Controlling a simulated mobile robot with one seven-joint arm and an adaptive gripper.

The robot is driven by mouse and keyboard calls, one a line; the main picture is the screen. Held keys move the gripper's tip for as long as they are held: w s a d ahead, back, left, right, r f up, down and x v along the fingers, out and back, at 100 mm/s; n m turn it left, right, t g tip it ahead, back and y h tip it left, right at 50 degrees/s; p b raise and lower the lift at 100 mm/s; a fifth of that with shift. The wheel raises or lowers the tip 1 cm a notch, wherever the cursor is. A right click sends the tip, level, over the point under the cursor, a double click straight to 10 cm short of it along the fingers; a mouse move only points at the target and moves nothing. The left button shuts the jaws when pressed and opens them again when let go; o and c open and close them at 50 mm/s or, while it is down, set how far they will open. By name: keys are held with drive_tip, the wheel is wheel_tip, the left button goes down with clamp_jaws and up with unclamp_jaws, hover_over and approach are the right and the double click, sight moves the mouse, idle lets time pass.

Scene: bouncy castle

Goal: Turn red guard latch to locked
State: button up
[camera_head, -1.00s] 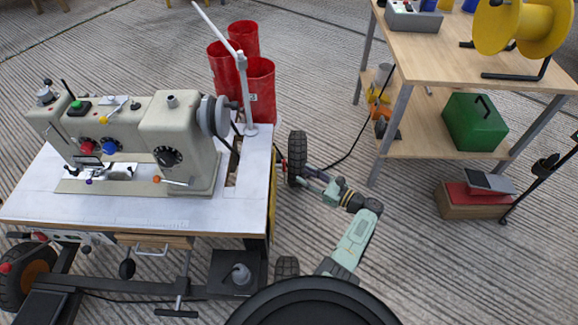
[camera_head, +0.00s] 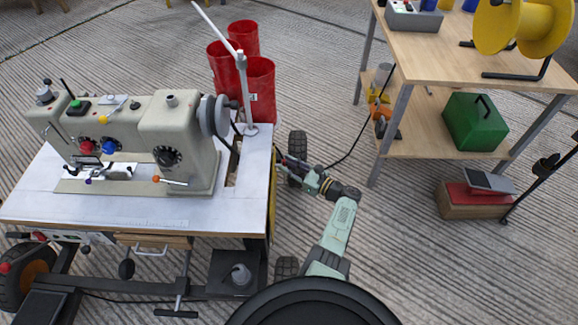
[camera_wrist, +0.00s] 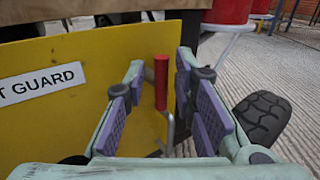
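The red guard latch (camera_wrist: 161,84) is an upright red handle on a bent metal rod. It stands in front of the yellow guard panel (camera_wrist: 62,90), which carries a white label ending in "T GUARD". My gripper (camera_wrist: 160,108) is open, with one purple-padded finger on each side of the latch in the wrist view. I see no clear contact between pads and handle. In the head view my gripper (camera_head: 285,163) is at the right side of the sewing table (camera_head: 215,215), where only a thin yellow strip of the panel (camera_head: 272,180) shows.
A black wheel (camera_wrist: 262,116) stands just right of my gripper in the wrist view. Red bins (camera_head: 260,90) are behind the table. A wooden workbench (camera_head: 440,55) with a green box (camera_head: 474,122) below stands at the right. The floor between table and workbench is mostly free.

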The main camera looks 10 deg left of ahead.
clamp_jaws()
drive_tip(key=shift+s+f+b, duration=0.1)
drive_tip(key=shift+f+b, duration=0.15)
drive_tip(key=shift+b, duration=0.15)
drive_tip(key=n+y+b, duration=0.1)
drive_tip(key=n+b, duration=0.2)
drive_tip(key=b, duration=0.2)
drive_tip(key=f+n+g+y+b, duration=0.1)
drive_tip(key=n+y+b, duration=0.1)
drive_tip(key=b, duration=0.3)
drive_tip(key=n+y+b, duration=0.2)
drive_tip(key=n+b, duration=0.2)
drive_tip(key=b, duration=0.1)
drive_tip(key=shift+s+f+b, duration=0.25)
drive_tip(key=shift+s+b, duration=0.1)
drive_tip(key=shift+r+n+g, duration=0.1)
drive_tip(key=shift+n+g, duration=0.3)
drive_tip(key=shift+o, duration=0.5)
unclamp_jaws()
drive_tip(key=shift+o, duration=1.1)
drive_tip(key=shift+r, duration=0.1)
